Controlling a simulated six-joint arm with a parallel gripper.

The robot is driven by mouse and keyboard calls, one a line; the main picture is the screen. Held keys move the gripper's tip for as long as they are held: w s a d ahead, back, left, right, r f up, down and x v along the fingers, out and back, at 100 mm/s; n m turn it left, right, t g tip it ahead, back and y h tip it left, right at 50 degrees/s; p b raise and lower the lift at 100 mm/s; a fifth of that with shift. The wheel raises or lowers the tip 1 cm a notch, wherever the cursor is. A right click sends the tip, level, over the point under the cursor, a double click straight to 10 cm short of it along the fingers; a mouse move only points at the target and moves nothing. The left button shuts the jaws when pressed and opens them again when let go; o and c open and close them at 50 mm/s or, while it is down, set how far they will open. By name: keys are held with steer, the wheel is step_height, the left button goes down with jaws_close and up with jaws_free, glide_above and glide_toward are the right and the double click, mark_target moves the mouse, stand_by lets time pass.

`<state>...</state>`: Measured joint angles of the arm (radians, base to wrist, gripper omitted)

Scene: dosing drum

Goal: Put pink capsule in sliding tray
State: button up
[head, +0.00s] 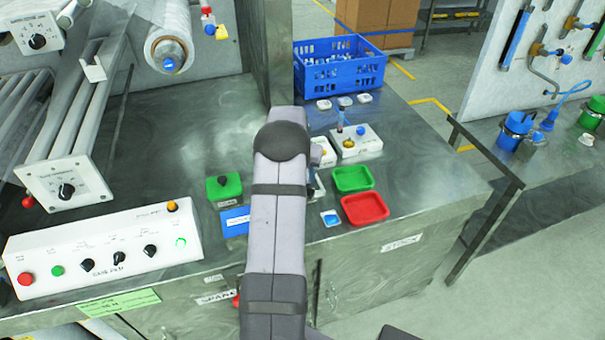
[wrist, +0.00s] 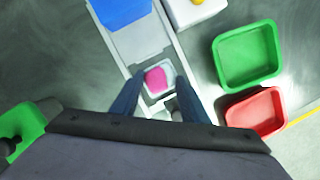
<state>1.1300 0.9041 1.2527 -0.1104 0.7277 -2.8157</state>
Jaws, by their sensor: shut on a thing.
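The pink capsule (wrist: 156,79) shows in the wrist view as a pale square cup with a pink top. My gripper (wrist: 160,82) is shut on it, one dark blue finger at each side. Beneath it runs a pale straight channel with raised edges (wrist: 185,75), with a light grey panel (wrist: 142,42) and a blue part (wrist: 120,10) at its upper end. This looks like the sliding tray's place, but I cannot tell which part is the tray. I cannot tell whether the capsule touches it. In the head view my arm hides the capsule and most of this area.
A green tray (head: 353,179) and a red tray (head: 365,208) lie right of my arm, with a blue-topped capsule (head: 330,218) beside them. A white device (head: 357,141) and a blue crate (head: 340,68) stand behind. A green box (head: 223,187) is on the left.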

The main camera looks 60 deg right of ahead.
steer(key=shift+f, duration=0.3)
steer(key=o, duration=1.1)
steer(key=shift+f, duration=0.1)
steer(key=shift+r, duration=0.55)
steer(key=b+v, duration=0.2)
steer(key=v, duration=0.9)
steer(key=shift+a+b, duration=0.2)
steer(key=shift+b, duration=0.15)
steer(key=shift+r, duration=0.1)
